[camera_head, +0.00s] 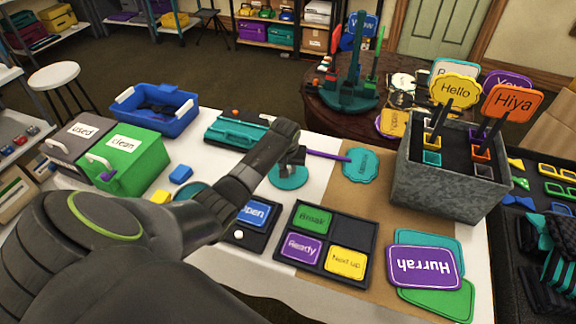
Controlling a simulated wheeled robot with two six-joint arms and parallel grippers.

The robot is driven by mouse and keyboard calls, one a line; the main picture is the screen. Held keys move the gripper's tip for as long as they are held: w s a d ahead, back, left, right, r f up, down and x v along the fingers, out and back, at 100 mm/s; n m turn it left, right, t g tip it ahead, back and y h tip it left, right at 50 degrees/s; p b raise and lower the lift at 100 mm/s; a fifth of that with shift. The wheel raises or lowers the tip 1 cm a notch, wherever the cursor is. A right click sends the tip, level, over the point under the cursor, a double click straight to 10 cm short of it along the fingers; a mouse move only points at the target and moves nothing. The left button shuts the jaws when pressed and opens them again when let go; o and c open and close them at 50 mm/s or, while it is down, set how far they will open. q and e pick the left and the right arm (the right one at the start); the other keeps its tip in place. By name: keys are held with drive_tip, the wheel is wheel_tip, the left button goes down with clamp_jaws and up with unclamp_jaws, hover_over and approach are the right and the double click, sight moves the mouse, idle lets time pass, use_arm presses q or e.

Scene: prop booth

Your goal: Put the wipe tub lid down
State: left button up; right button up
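A round teal disc, which looks like the wipe tub lid (288,178), is at the middle of the white table, left of the brown mat. My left gripper (290,163) is right over it, its fingertips at the top of the disc. The fingers are too small and dark to show whether they grip it, and I cannot tell whether the disc touches the table. A round teal rim (190,191), possibly the wipe tub, shows partly behind my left arm. My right gripper is out of view.
A purple-handled teal sign (361,165) lies just right of the disc. A teal case (236,131) is behind it. A black sign tray (334,243) is in front. A grey bin (450,170) with upright signs stands right. Green and grey boxes (135,160) stand left.

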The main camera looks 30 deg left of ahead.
sight(286, 181)
use_arm(q)
drive_tip(key=o, duration=0.3)
drive_tip(key=shift+o, duration=0.2)
drive_tip(key=v, duration=1.2)
drive_tip(key=shift+p, duration=0.35)
drive_tip(key=shift+w+r, duration=0.1)
